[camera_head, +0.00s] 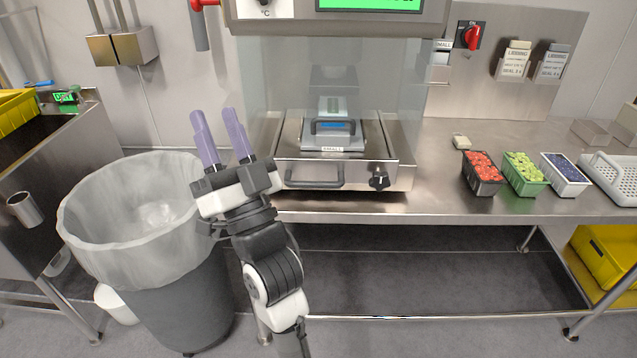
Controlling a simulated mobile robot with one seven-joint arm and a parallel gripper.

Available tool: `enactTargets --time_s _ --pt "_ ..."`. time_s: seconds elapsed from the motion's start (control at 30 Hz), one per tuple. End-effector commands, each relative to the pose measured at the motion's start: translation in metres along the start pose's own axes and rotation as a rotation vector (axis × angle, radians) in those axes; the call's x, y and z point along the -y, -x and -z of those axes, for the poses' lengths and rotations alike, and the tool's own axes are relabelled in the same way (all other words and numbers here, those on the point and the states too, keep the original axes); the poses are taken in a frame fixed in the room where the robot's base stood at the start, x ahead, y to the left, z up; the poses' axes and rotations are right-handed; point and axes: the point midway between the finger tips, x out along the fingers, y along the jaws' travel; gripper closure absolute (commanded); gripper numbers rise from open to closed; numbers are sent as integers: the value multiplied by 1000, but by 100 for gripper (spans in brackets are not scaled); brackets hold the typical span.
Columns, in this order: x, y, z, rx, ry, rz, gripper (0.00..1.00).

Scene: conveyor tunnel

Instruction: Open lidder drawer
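The lidder drawer (350,174) is a metal front with a dark handle (315,178) at its left and a black knob (379,181) at its right. It sits low in the clear-walled lidder (400,90) on the steel bench. A tray nest with a dark handle and a "SMALL" label (332,148) shows inside. My gripper (212,116) is open and empty, with its purple fingers pointing up. It is to the left of the drawer handle in the picture and apart from it.
A lined bin (95,230) stands at left, next to the arm. Punnets of red (482,173), green (524,174) and blue fruit (565,175) stand on the bench at right, near a white crate (612,180).

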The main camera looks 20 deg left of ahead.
Motion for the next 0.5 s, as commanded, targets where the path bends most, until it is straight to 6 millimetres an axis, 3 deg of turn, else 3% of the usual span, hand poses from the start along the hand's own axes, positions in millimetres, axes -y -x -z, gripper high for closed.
enactTargets --time_s 0.03,0.1,0.2,0.33,0.4,0.5 --pt "-50 24 -11 77 -101 -116 64" --pt "-102 60 -23 157 -260 -255 64" --pt "-158 119 -33 225 -484 -436 64" --pt "-194 183 -36 252 -720 -599 64" --pt "-202 206 -36 252 -806 -652 64" --pt "-207 224 -36 251 -878 -691 64"
